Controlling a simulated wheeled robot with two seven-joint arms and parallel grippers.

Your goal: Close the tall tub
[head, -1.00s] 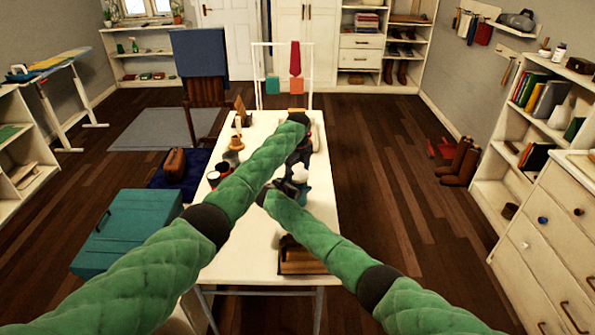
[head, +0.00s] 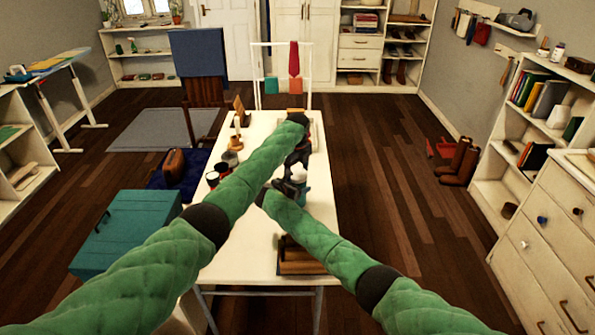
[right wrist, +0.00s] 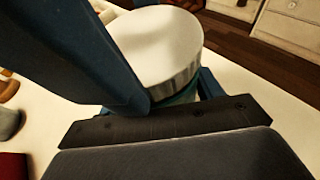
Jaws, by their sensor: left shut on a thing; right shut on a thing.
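The tall tub (head: 303,196) has a teal body and stands on the white table, partly hidden by my right gripper. Its white lid (head: 299,173) is at the top; in the right wrist view the lid (right wrist: 150,45) has a flat top and ridged rim, with teal just below. I cannot tell whether it is fully seated. My right gripper (head: 287,187) is shut on the tub's body, its fingers below the lid. My left gripper (head: 299,155) comes in from the far side, shut at the lid; its fingertips are hard to make out.
A brown wooden box (head: 300,262) lies at the near right of the white table (head: 245,262). Small cups (head: 213,178) and a candle holder (head: 237,140) stand left of my left arm. A teal chest (head: 125,230) stands on the floor to the left.

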